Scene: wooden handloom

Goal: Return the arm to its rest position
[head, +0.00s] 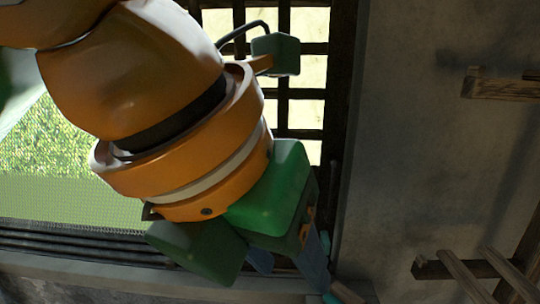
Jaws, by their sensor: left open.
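My left arm, orange with green parts, fills the left and middle of the head view and comes in from the upper left. My left gripper (296,272) is at its lower end, pointing down and to the right. Two bluish fingers show there, apart from each other and partly hidden by the green housing. I see nothing held between them. My right gripper is not in view. No whole loom can be made out in this view.
A dark lattice window (306,108) stands behind my arm. A bare grey wall (400,150) is right of it. A wooden bracket (500,89) is at upper right, and wooden bars (462,276) are at lower right. A strip of open wall lies between window and wood.

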